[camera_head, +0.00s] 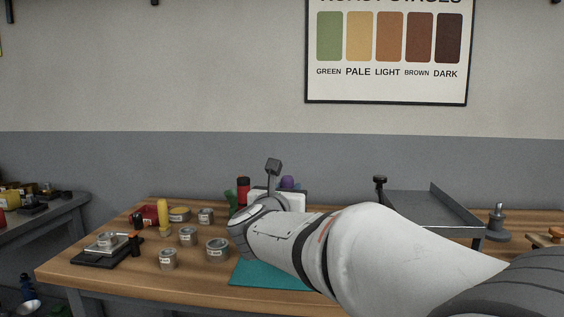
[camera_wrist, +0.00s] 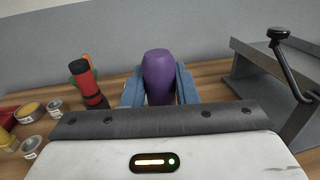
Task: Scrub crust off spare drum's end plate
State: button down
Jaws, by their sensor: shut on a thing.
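My gripper (camera_wrist: 160,88) is shut on a purple rounded object (camera_wrist: 159,68), which stands up between its two blue-grey fingers in the wrist view. It looks like a handle; its lower part is hidden behind the gripper body. In the head view a bit of the purple object (camera_head: 287,182) shows above my wrist, and my forearm covers most of the gripper. I cannot make out the spare drum, its end plate or any crust in either view; the area behind and beneath my arm is hidden.
A teal mat (camera_head: 262,275) lies partly under my arm. Several tins, such as this one (camera_head: 217,249), stand left of it. A red and black bottle (camera_wrist: 87,84) is left of my gripper. A grey metal tray (camera_head: 430,206) stands at right.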

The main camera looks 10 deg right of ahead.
jog(key=shift+s+a+r+p, duration=0.1)
jog(key=shift+s+r+p, duration=0.15)
jog(key=shift+r, duration=0.25)
jog(key=shift+s+r+p, duration=0.15)
jog(key=shift+r+p, duration=0.1)
jog(key=shift+r, duration=0.25)
jog(key=shift+w+r, duration=0.15)
jog(key=shift+r, duration=0.25)
jog(key=shift+r+p, duration=1.7)
jog(key=shift+r, duration=0.95)
jog(key=shift+a, duration=0.1)
